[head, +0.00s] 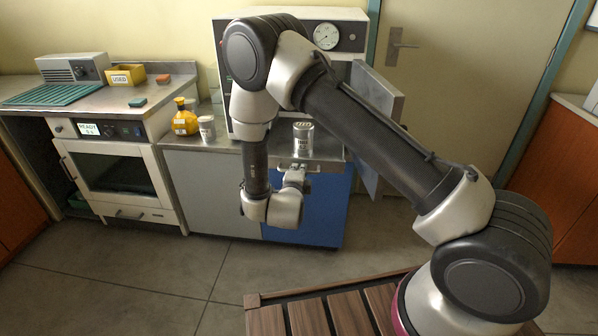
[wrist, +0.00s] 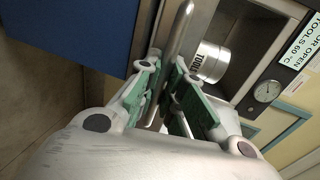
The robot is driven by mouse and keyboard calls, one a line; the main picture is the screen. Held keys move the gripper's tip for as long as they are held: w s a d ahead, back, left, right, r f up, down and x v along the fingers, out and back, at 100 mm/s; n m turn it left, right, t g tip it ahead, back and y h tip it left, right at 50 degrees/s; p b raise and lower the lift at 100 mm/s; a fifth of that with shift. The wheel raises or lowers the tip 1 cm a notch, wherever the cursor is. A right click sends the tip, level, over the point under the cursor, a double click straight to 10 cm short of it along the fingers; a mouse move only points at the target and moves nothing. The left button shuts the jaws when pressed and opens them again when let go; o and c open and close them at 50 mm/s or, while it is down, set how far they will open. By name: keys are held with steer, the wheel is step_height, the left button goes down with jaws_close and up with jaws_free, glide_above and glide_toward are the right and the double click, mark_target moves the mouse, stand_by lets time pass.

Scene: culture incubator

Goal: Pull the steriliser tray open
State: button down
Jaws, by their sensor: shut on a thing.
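The steriliser (head: 290,75) is a pale cabinet with a round dial, its door (head: 377,97) swung open to the right. A grey metal tray (head: 332,154) is low at its front, with a silver canister (head: 303,138) on it. A bar handle (head: 314,168) runs along the tray's front; in the wrist view the handle (wrist: 181,28) passes between my fingers. My gripper (head: 294,178) is shut on this handle, its green-padded fingers (wrist: 167,82) on either side of it. The canister (wrist: 209,62), labelled TOOLS, stands just behind the handle. My arm hides part of the steriliser.
A blue cupboard front (head: 318,205) lies below the tray. A yellow bottle (head: 185,120) and a small can (head: 207,128) stand on the counter to the left. An oven-like unit (head: 113,170) is farther left. The floor (head: 165,265) in front is clear.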

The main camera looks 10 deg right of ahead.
steer(key=c, duration=1.8)
jaws_free()
steer(key=v, duration=1.2)
